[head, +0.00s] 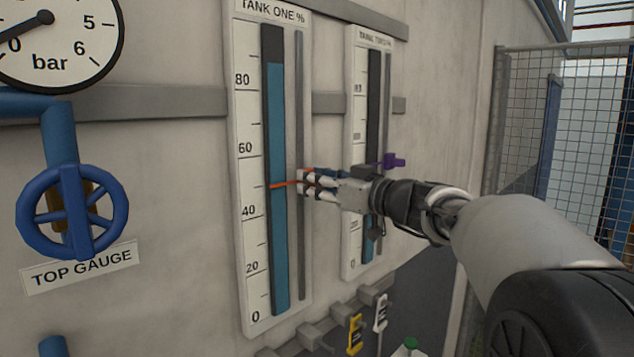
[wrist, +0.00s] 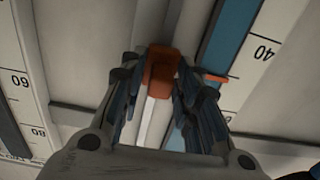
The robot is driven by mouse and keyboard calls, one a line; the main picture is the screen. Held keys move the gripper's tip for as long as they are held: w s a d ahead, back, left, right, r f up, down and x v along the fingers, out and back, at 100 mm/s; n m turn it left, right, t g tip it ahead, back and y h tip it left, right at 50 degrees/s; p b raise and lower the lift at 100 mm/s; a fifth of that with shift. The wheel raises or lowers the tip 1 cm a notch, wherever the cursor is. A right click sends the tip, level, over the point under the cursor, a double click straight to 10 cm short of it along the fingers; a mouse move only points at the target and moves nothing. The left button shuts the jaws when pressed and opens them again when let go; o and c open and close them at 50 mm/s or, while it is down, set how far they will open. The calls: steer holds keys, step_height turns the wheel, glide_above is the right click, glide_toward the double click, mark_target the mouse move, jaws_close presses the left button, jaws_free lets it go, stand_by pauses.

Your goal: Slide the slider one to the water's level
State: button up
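The tank one gauge (head: 251,185) is a tall white scale with a blue water column (head: 277,130). The water's top is above the 80 mark, with a dark stretch over it. Slider one is an orange block (wrist: 162,72) on the grey rail right of the column. Its thin orange pointer (head: 281,185) reaches across the column between 40 and 60, well below the water's top. My gripper (head: 308,183) is at the slider, its fingers on both sides of the block and seemingly closed on it. In the wrist view, the gripper (wrist: 163,90) hides part of the rail.
A second tank gauge (head: 354,165) stands to the right behind my gripper, with a purple slider (head: 393,161). A blue valve wheel (head: 72,212) and a pressure dial (head: 50,40) are at left. Yellow (head: 355,334) and white (head: 380,312) tagged handles are below. A mesh fence (head: 560,130) is at right.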

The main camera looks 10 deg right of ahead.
mark_target(301, 65)
jaws_close()
step_height(301, 65, up, 23)
steer(key=p, duration=0.8)
steer(key=shift+r+p, duration=0.1)
steer(key=shift+p, duration=0.3)
steer(key=shift+o, duration=2.1)
jaws_free()
steer(key=shift+s+d, duration=0.1)
